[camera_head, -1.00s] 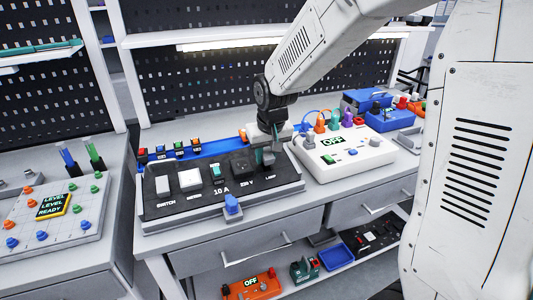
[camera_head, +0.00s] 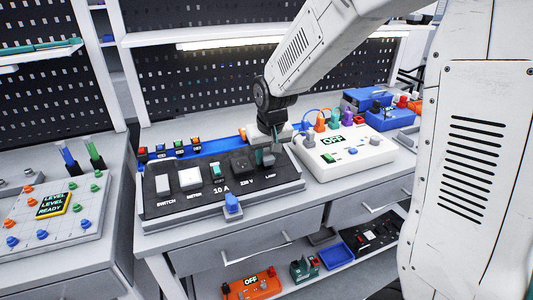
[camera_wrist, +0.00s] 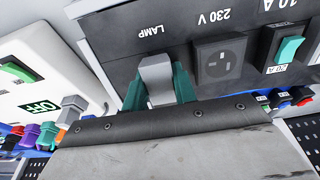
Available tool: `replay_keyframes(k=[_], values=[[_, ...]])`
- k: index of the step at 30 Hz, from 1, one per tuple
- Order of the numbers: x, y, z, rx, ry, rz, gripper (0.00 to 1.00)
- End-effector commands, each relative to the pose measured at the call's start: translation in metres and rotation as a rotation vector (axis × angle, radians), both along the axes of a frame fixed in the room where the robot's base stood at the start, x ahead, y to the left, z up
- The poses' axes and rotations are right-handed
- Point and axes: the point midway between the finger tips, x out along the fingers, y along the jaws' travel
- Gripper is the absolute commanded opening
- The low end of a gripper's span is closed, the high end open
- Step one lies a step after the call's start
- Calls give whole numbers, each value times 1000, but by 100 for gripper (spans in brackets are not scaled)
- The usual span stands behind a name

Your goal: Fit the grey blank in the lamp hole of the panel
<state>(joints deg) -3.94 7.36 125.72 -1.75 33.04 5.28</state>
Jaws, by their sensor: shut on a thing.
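The black panel (camera_head: 190,200) lies in a grey frame on the bench, with a switch, a meter, a rocker and a socket in a row. My gripper (camera_head: 267,156) is over its right end, at the LAMP place. In the wrist view my gripper (camera_wrist: 160,90) has green fingers shut on both sides of the grey blank (camera_wrist: 157,72). The blank is at the panel's face beside the LAMP label (camera_wrist: 152,30). The lamp hole itself is hidden behind the blank and fingers. I cannot tell how deep the blank sits.
A white box (camera_head: 345,155) with an OFF display and several coloured plugs stands close on the right. A blue knob (camera_head: 232,202) is at the panel's front edge. A blue strip (camera_head: 205,150) with coloured switches runs behind. The lower shelf holds an orange box (camera_head: 252,285).

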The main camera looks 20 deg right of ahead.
Motion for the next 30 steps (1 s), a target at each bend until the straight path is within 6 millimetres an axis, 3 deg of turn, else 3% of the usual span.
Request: replay_keyframes(k=[16, 30], values=[[3, 0, -13, 0, 0, 0, 6], [2, 0, -7, 0, -1, 0, 6]])
